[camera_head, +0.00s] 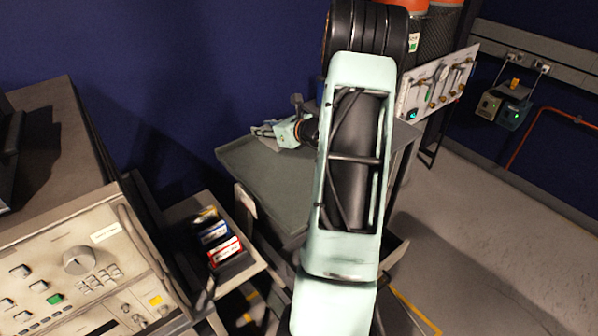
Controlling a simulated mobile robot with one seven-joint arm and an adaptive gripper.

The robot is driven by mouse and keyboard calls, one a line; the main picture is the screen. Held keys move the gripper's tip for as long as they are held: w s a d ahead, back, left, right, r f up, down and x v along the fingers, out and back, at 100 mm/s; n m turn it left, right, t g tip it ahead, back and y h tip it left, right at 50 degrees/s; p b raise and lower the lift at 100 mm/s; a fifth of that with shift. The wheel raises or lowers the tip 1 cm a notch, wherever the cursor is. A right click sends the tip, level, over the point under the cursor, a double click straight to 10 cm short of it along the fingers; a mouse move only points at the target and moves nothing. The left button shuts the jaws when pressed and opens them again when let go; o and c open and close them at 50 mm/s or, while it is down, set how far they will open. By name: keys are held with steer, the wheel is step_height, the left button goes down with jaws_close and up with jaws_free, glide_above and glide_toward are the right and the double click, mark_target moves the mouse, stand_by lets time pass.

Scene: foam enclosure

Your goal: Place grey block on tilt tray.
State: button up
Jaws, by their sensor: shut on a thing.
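My gripper (264,131) is above the far left part of a grey-green tray (248,178), which looks like the tilt tray, and points to the left. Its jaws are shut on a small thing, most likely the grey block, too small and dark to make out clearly. I see no grey block elsewhere. My pale green arm crosses the middle of the view and hides the tray's right part. I cannot tell the height of the gripper above the tray.
A beige control panel (75,262) fills the lower left. A small bin (247,270) with red and blue boxes stands beside it. A valve panel (440,85) and orange cylinders (445,3) stand at the back right. The floor (490,230) at right is clear.

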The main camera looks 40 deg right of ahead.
steer(key=d+r+m+h+b, duration=0.1)
steer(key=d+h, duration=0.1)
steer(key=d, duration=0.5)
steer(key=w+a+f, duration=0.1)
steer(key=w+f, duration=0.1)
steer(key=w, duration=0.1)
steer(key=w+a+f, duration=0.2)
steer(key=w+f, duration=0.1)
steer(key=w, duration=0.1)
steer(key=w+a+f, duration=0.2)
steer(key=w+f, duration=0.1)
steer(key=w, duration=0.1)
steer(key=shift+w+a, duration=0.2)
steer(key=shift+a, duration=0.05)
steer(key=shift+w+a+f, duration=0.3)
steer(key=shift+w+f, duration=0.15)
steer(key=shift+f, duration=0.25)
steer(key=shift+w+f, duration=0.1)
steer(key=shift+f, duration=1.45)
steer(key=shift+f, duration=0.2)
steer(key=o, duration=1.2)
